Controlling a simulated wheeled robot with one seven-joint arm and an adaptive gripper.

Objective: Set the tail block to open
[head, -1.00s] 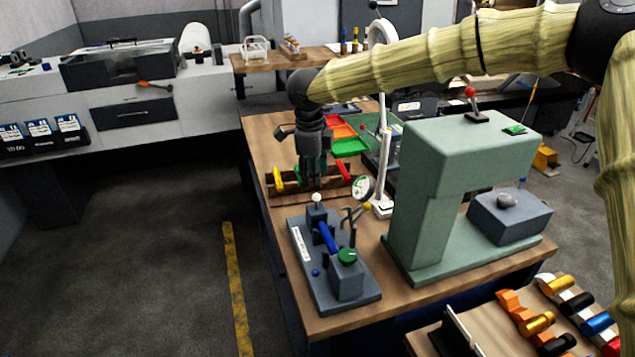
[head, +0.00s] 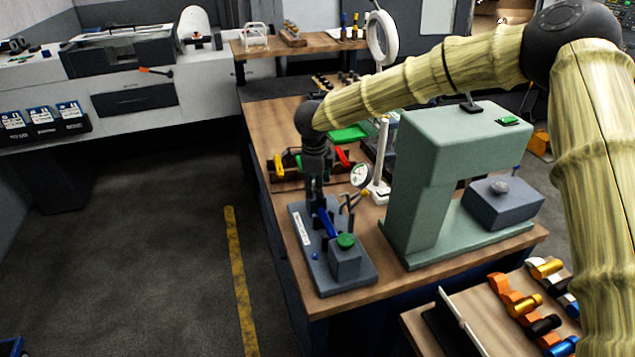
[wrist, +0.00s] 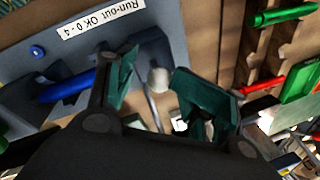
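The run-out fixture has a blue-grey base (head: 335,280) on the wooden bench, with a label strip. A blue bar (head: 328,223) lies between its two end blocks. The near block (head: 345,260) carries a green knob (head: 346,241). My gripper (head: 315,198) is at the far end block, hiding most of it in the head view. In the wrist view my gripper (wrist: 154,72) is open, its green pads on either side of a white ball knob (wrist: 158,80) on a thin rod. I cannot tell whether either pad touches it. The blue bar also shows in the wrist view (wrist: 62,88).
A dial gauge (head: 360,175) on a white stand is close to the fixture's right. A green press-like machine (head: 415,190) stands further right. A rack with coloured-handled tools (head: 283,172) is behind. The floor at left is clear.

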